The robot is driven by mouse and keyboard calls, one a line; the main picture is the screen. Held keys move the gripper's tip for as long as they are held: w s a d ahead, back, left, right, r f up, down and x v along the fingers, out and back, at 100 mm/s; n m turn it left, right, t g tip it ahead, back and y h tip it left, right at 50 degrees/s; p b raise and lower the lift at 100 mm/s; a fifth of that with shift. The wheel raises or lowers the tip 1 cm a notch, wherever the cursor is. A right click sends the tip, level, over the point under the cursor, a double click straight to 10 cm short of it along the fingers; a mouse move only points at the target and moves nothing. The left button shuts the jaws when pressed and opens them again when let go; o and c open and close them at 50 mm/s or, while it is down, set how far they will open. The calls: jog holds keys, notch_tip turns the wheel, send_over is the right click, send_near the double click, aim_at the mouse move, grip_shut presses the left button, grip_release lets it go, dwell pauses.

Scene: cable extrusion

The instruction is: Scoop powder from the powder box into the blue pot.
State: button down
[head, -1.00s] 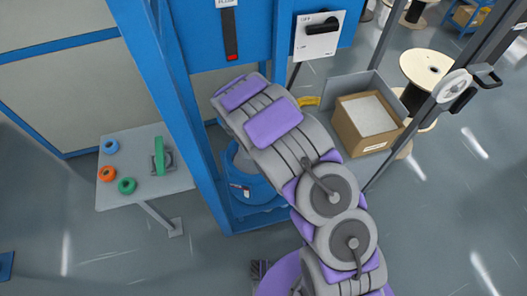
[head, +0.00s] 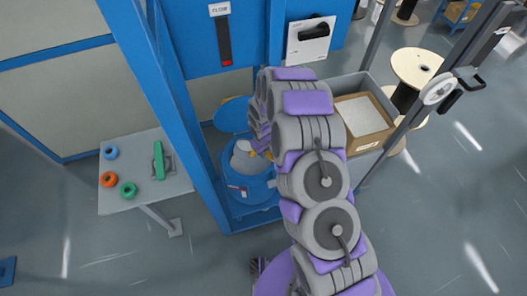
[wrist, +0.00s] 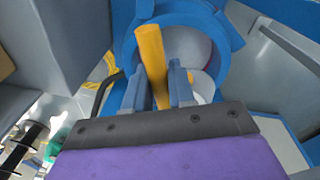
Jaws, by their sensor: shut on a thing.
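The blue pot (head: 250,189) stands inside the blue frame, with its round lid (head: 233,115) raised behind it. Pale material (head: 243,160) shows in its mouth; I cannot tell powder from scoop bowl there. In the wrist view the pot's blue rim (wrist: 232,28) lies just beyond my gripper (wrist: 157,68). My gripper is shut on the yellow handle of a scoop (wrist: 150,55), which points toward the pot's mouth. The powder box (head: 375,147), an open cardboard box with pale powder (head: 364,114), is right of my arm. The arm hides part of the pot.
A grey bin (head: 352,84) surrounds the powder box. Blue frame posts (head: 180,110) stand close left of the pot. A small table (head: 130,200) at left holds coloured rings and a green item. A cable spool (head: 420,67) and a handwheel (head: 437,90) are at right.

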jog(key=shift+d+f, duration=0.1)
jog(key=shift+w+d+f+y+b, duration=0.1)
jog(key=shift+w+y+b, duration=0.2)
jog(key=shift+y+b, duration=0.15)
jog(key=shift+d+f+g+b, duration=0.2)
jog(key=shift+g+b, duration=0.1)
jog(key=shift+g, duration=0.2)
jog(key=w+d+f+g+y+b, duration=0.3)
jog(key=d+f+g+y, duration=0.1)
jog(key=y, duration=0.3)
jog(key=shift+f+g, duration=0.3)
jog(key=shift+f, duration=0.05)
jog(key=shift+s, duration=0.1)
jog(key=shift+r, duration=0.15)
dwell(0.8)
